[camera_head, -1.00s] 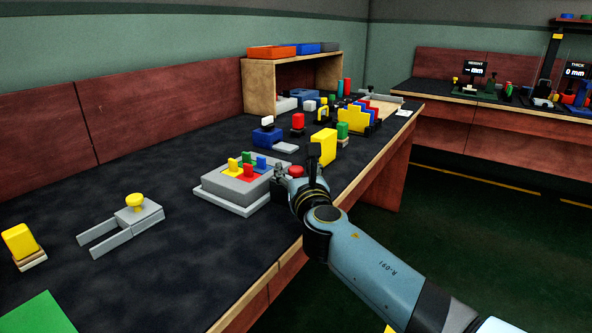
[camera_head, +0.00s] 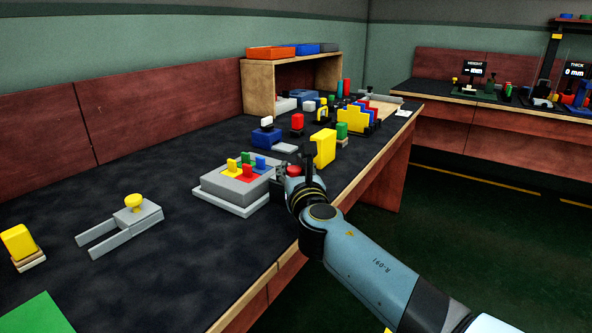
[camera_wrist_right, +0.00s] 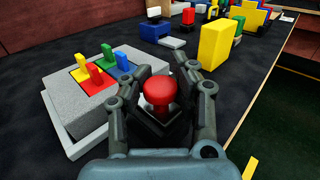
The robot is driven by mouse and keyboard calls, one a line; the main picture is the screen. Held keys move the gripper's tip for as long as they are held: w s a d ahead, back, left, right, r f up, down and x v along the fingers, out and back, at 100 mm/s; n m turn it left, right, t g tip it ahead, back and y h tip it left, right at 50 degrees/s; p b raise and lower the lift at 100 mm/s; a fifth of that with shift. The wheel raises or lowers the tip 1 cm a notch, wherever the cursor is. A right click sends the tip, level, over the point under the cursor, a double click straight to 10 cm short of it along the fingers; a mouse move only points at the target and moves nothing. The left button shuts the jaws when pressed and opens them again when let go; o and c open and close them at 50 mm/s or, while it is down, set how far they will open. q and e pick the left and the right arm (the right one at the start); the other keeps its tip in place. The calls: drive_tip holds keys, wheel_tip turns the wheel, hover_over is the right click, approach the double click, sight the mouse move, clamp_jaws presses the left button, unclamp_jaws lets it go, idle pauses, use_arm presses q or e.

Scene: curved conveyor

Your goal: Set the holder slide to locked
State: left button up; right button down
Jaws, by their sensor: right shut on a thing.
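A grey holder block (camera_head: 234,187) with yellow, green, blue and red upright tabs in coloured sections stands on the bench. It also shows in the right wrist view (camera_wrist_right: 68,102). A red knob (camera_wrist_right: 158,91) on a dark square base sits close to the block's right side. In the head view the red knob (camera_head: 293,171) is partly hidden by my gripper. My right gripper (camera_wrist_right: 159,92) is shut on the knob, with one finger on each side. Whether the knob is the holder's slide, and any lock marking, I cannot tell. My left gripper is out of view.
A tall yellow block (camera_head: 323,147) stands behind my right gripper. A grey fork-shaped piece with a yellow knob (camera_head: 134,201) lies at the left. A wooden shelf (camera_head: 259,88) and several coloured parts are farther back. The bench edge runs under my right arm.

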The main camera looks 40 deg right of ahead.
drive_tip(key=w, duration=0.1)
drive_tip(key=w+a, duration=0.1)
drive_tip(key=shift+w+a+f, duration=0.1)
drive_tip(key=shift+w+f, duration=0.05)
drive_tip(key=shift+w, duration=0.15)
drive_tip(key=shift+s, duration=0.1)
drive_tip(key=c, duration=1)
unclamp_jaws()
drive_tip(key=shift+a, duration=0.25)
drive_tip(key=shift+d, duration=0.1)
drive_tip(key=v, duration=1.2)
drive_tip(key=shift+d, duration=0.1)
